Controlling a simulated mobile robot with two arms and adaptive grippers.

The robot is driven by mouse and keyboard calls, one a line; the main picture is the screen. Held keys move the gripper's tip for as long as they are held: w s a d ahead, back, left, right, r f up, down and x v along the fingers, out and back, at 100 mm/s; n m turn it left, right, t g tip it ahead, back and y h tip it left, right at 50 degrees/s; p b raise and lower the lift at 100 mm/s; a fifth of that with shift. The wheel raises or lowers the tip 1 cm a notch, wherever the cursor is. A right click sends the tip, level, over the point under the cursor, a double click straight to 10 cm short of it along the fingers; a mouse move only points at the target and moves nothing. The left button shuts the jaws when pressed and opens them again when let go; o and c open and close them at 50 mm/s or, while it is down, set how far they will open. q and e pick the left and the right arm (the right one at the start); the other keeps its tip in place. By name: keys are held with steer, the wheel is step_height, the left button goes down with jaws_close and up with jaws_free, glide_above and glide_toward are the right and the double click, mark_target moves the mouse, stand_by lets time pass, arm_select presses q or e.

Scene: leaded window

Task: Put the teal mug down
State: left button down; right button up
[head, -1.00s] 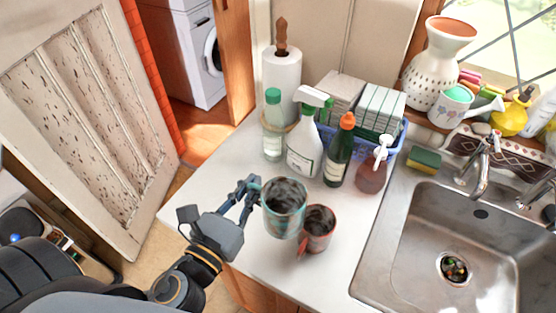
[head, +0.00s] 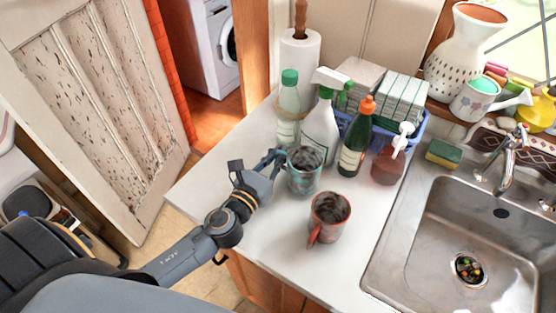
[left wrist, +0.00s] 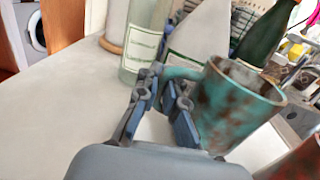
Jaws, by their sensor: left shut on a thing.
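The teal mug (head: 304,178), mottled with rusty brown, is upright at the left part of the counter, in front of the spray bottle. It shows large in the left wrist view (left wrist: 238,108), with its handle toward my gripper. My left gripper (head: 279,158) reaches it from the left and is shut on its handle; the fingers also show in the left wrist view (left wrist: 168,95). I cannot tell whether the mug's base touches the counter. My right gripper is not in view.
A red mug (head: 329,218) stands in front of the teal mug on the white counter (head: 268,240). Behind are a clear bottle (head: 289,115), a spray bottle (head: 320,130), a dark green bottle (head: 355,145) and a soap dispenser (head: 388,163). The sink (head: 440,225) is at right.

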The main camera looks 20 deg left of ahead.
arm_select(q)
steer(key=shift+f, duration=0.7)
steer(key=shift+f+b, duration=0.2)
steer(key=shift+b, duration=0.15)
steer(key=c, duration=1.5)
jaws_free()
steer(key=shift+s, duration=0.1)
steer(key=shift+o, duration=0.2)
steer(key=shift+r, duration=0.1)
